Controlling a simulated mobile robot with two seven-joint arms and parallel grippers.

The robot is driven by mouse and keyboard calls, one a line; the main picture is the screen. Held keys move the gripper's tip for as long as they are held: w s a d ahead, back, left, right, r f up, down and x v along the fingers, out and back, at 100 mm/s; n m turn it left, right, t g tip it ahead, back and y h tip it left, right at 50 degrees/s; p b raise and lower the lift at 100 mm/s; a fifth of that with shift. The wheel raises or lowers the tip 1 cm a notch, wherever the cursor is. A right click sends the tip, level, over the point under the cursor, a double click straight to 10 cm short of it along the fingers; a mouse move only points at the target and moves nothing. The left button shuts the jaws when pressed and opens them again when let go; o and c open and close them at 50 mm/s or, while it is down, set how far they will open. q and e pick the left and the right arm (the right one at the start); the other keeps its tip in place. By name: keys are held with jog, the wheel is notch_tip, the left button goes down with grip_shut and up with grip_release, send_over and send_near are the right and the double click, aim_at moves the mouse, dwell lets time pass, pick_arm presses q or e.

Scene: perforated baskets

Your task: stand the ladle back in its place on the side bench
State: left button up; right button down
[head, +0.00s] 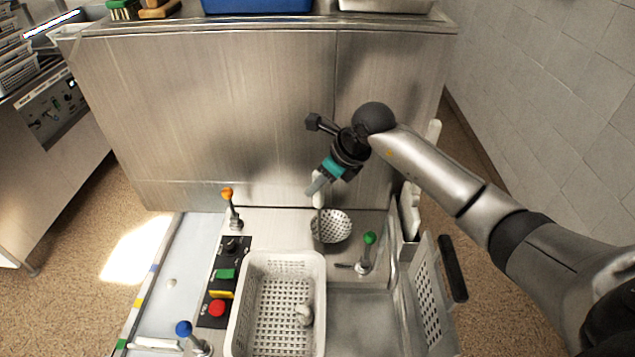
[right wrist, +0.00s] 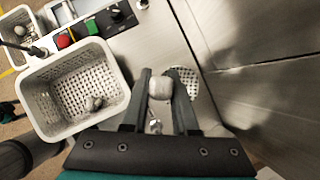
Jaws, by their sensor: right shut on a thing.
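The ladle (head: 331,226) has a round, perforated metal bowl and hangs below my right gripper (head: 318,186), above the rear of the steel worktop. My right gripper is shut on the top of its handle. In the right wrist view, the pale handle end (right wrist: 160,88) sits between the two dark fingers of the gripper (right wrist: 163,92), and the perforated bowl (right wrist: 186,80) shows behind them. Part of the handle is hidden by the fingers. I cannot tell which spot is the ladle's place. My left gripper is not in view.
A white perforated basket (head: 240,310) with a small grey object (head: 304,314) stands in front. A green-knobbed lever (head: 369,238) and an orange-knobbed lever (head: 227,194) rise nearby. A tall steel cabinet (head: 230,120) closes off the back. A perforated panel (head: 428,300) stands at right.

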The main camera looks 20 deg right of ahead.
jog(key=shift+f+b, duration=0.35)
jog(key=shift+f, duration=0.05)
jog(key=c, duration=0.6)
grip_release()
jog(key=v, duration=1.5)
jog(key=shift+s+d, duration=0.15)
